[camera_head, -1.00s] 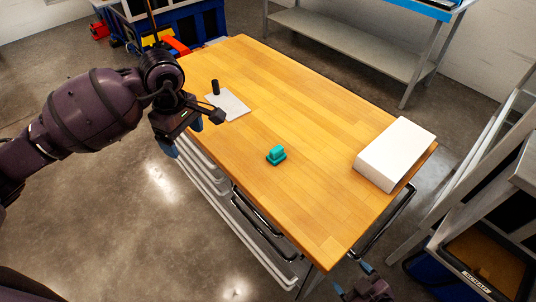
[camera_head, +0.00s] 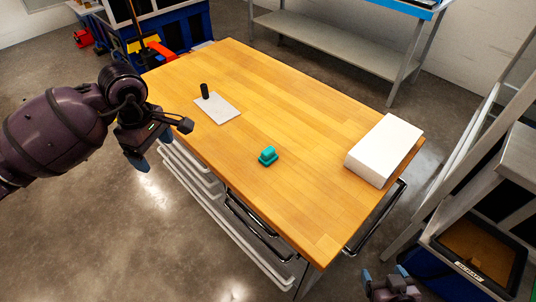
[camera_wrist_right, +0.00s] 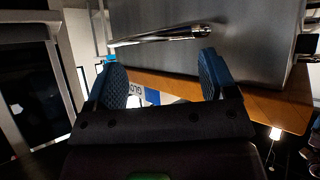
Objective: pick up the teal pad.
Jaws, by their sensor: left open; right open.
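The teal pad (camera_head: 268,156) is a small block with a raised grip on a wider base. It rests on the wooden tabletop (camera_head: 300,110), near the front edge and clear of other things. My left gripper (camera_head: 160,146) is open and empty, off the table's front-left edge, to the left of the pad. My right gripper (camera_head: 385,276) is at the bottom right of the head view, below and beyond the table's near right corner. In the right wrist view its two blue fingers (camera_wrist_right: 165,85) are apart with nothing between them. The pad is not seen in that view.
A white plate with a black peg (camera_head: 217,108) lies at the table's left. A large white block (camera_head: 384,150) stands at the right end. Metal drawer handles (camera_head: 250,215) stick out below the front edge. A grey rack (camera_head: 480,190) stands at the right.

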